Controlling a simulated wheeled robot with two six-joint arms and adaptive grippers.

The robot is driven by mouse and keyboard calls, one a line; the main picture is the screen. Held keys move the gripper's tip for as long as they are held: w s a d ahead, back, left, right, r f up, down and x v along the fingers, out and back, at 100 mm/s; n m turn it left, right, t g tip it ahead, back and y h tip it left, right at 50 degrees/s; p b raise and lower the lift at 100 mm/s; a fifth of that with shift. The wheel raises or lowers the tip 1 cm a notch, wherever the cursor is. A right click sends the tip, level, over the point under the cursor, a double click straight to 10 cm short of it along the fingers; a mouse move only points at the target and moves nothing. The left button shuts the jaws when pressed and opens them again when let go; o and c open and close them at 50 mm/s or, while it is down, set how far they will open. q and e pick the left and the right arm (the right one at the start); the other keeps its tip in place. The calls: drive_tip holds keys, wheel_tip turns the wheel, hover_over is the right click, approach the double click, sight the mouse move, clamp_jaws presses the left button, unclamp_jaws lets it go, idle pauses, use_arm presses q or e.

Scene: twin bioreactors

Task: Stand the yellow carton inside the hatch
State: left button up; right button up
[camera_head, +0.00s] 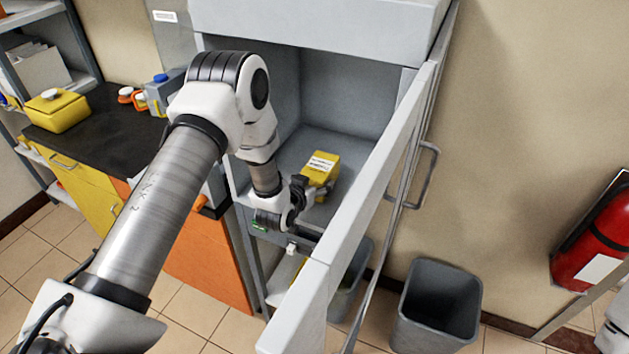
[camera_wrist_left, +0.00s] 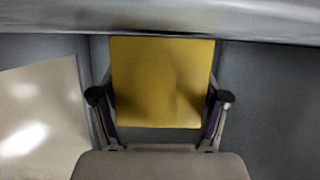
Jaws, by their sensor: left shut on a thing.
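The yellow carton (camera_head: 322,169) with a white label is at the front of the open grey hatch (camera_head: 345,88), over its floor. In the left wrist view the carton (camera_wrist_left: 162,85) fills the middle, between the two fingers. My left gripper (camera_head: 300,190) reaches in through the opening and is shut on the carton; it also shows in the left wrist view (camera_wrist_left: 160,104). The carton looks roughly upright in the head view. I cannot tell whether its base touches the hatch floor. My right gripper is not in view.
The hatch door (camera_head: 350,190) stands open on the right of the opening, close to my left gripper. A black counter (camera_head: 110,135) with a yellow box (camera_head: 57,110) is at the left. A grey bin (camera_head: 437,305) and a red extinguisher (camera_head: 598,240) are at the right.

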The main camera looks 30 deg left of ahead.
use_arm(q)
drive_tip(key=shift+f, duration=0.2)
drive_tip(key=o, duration=1.4)
drive_tip(key=shift+w, duration=0.1)
drive_tip(key=shift+o, duration=0.7)
drive_tip(key=shift+w+d, duration=0.1)
